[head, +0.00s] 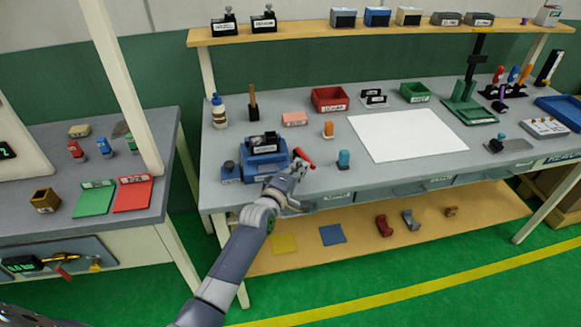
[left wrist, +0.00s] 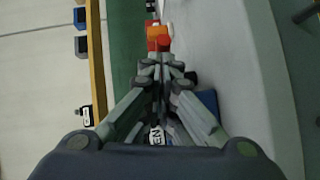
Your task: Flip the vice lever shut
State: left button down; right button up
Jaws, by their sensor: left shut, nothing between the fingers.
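The blue vice (head: 264,158) stands near the front left of the grey workbench, with a dark part on top and a white label on its front. Its red lever (head: 305,157) sticks out on the right side, slanting. My left gripper (head: 297,168) is shut and empty, its tips close beside the lever; I cannot tell whether they touch. In the left wrist view the shut fingertips (left wrist: 161,64) point at a red and orange shape just beyond them. A label ending in "EN" shows partly between the finger links. My right gripper is not in view.
A small blue-topped piece (head: 344,159) and an orange piece (head: 328,129) stand right of the lever. A white sheet (head: 408,135) covers the bench middle. A bottle (head: 219,112) stands behind the vice. Drawers run below the bench's front edge.

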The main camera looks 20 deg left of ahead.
aim_at(312, 166)
pick_arm(q)
jog(key=shift+w+d+r, duration=0.1)
jog(key=shift+w+d, duration=0.1)
jog(key=shift+d, duration=0.35)
jog(key=shift+w+d, duration=0.2)
jog(key=shift+d, duration=0.35)
jog(key=shift+w+d, duration=0.55)
jog(key=shift+w, duration=0.15)
jog(key=shift+w+d+b, duration=0.35)
jog(key=shift+w+d, duration=0.45)
jog(key=shift+w, duration=0.05)
jog(key=shift+w+d+b, duration=0.35)
jog(key=shift+w, duration=0.55)
jog(key=shift+w+d, duration=0.15)
jog(key=shift+w, duration=0.15)
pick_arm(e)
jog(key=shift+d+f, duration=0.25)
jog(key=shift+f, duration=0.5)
